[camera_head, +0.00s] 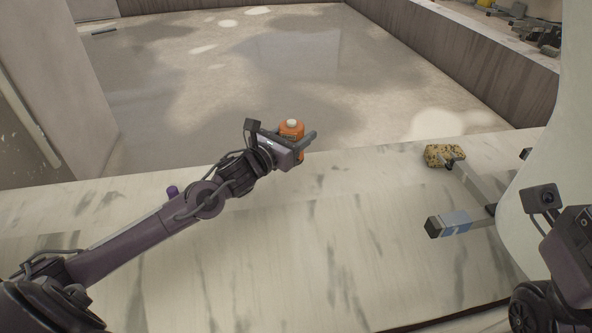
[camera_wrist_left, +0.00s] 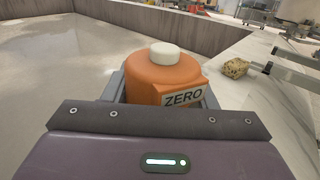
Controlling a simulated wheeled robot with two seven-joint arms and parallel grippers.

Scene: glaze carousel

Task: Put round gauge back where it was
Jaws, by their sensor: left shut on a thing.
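The round gauge (camera_head: 291,128) is a short orange cylinder with a white knob on top. It also shows in the left wrist view (camera_wrist_left: 165,75), upright, with a "ZERO" plate facing me. My left gripper (camera_head: 302,143) is shut on it, with a grey finger on either side. The gauge is by the far edge of the pale marble counter (camera_head: 250,235). Its underside is hidden, so I cannot tell whether it touches anything. Part of my right arm (camera_head: 572,235) shows at the right edge; its fingertips cannot be made out.
A speckled yellow-black sponge-like block (camera_head: 440,153) lies on the counter at right, by a grey bar. Another bar with a blue band (camera_head: 455,222) juts left from a large pale rounded body (camera_head: 540,150). The counter's middle is clear. A grey floor (camera_head: 300,60) spreads beyond it.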

